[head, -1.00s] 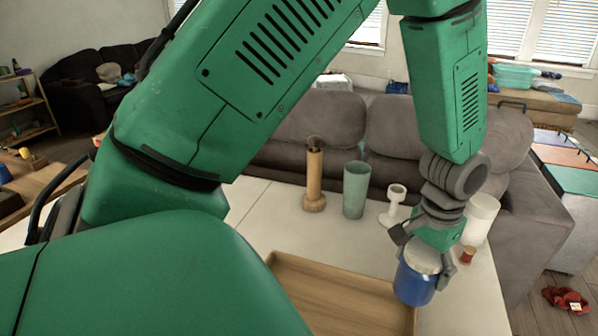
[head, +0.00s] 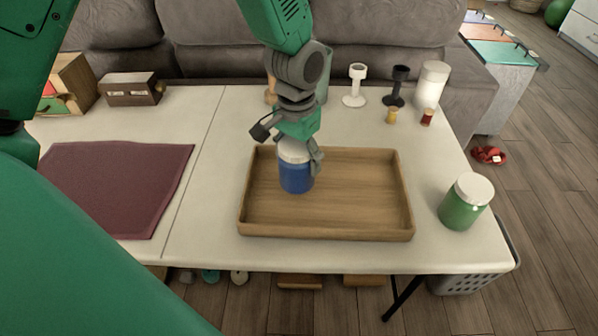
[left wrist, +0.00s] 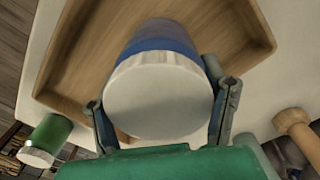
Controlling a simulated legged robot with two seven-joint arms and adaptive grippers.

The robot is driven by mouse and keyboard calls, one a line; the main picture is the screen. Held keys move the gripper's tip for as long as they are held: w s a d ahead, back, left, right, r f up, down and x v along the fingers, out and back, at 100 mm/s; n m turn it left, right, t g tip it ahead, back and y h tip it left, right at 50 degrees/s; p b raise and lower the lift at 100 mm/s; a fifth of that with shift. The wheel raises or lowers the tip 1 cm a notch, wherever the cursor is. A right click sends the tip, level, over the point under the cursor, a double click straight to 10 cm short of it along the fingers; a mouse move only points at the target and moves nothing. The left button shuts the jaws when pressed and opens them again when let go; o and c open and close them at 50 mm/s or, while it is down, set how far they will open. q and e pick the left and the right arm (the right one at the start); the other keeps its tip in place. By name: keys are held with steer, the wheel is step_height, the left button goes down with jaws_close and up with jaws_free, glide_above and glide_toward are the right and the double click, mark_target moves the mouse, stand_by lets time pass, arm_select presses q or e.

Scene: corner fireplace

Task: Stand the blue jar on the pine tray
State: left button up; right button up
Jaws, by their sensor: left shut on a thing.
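The blue jar (head: 296,176) has a white lid and is upright over the left part of the pine tray (head: 350,222), inside its rim in the head view. I cannot tell whether its base touches the tray floor. My left gripper (head: 292,160) comes down from above and is shut on the jar near its lid. In the left wrist view the white lid of the jar (left wrist: 160,45) lies between the two fingers (left wrist: 160,112), with the tray (left wrist: 85,55) behind it. My right gripper does not show.
A green jar (head: 465,203) with a white lid stands right of the tray. A maroon mat (head: 115,185) lies to the left. White and black stands (head: 355,85), small spools (head: 427,117) and a white cylinder (head: 431,85) are at the back right. A sofa (head: 400,30) is behind the table.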

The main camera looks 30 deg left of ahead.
arm_select(q)
steer(key=f, duration=0.1)
steer(key=a+f, duration=0.1)
steer(key=f, duration=0.2)
steer(key=shift+s+a+f+b, duration=0.1)
steer(key=shift+a+b, duration=0.2)
steer(key=shift+b, duration=0.05)
steer(key=shift+d, duration=0.4)
steer(key=shift+c, duration=0.6)
steer(key=shift+d, duration=0.35)
steer(key=o, duration=1.4)
steer(key=shift+o, duration=0.2)
steer(key=shift+a, duration=0.6)
steer(key=shift+d+r, duration=0.25)
steer(key=shift+r, duration=0.1)
steer(key=r+p, duration=0.2)
steer(key=r, duration=0.9)
steer(key=shift+a+r, duration=0.15)
steer(key=shift+a, duration=0.05)
steer(key=shift+d+r, duration=0.1)
steer(key=shift+r, duration=0.1)
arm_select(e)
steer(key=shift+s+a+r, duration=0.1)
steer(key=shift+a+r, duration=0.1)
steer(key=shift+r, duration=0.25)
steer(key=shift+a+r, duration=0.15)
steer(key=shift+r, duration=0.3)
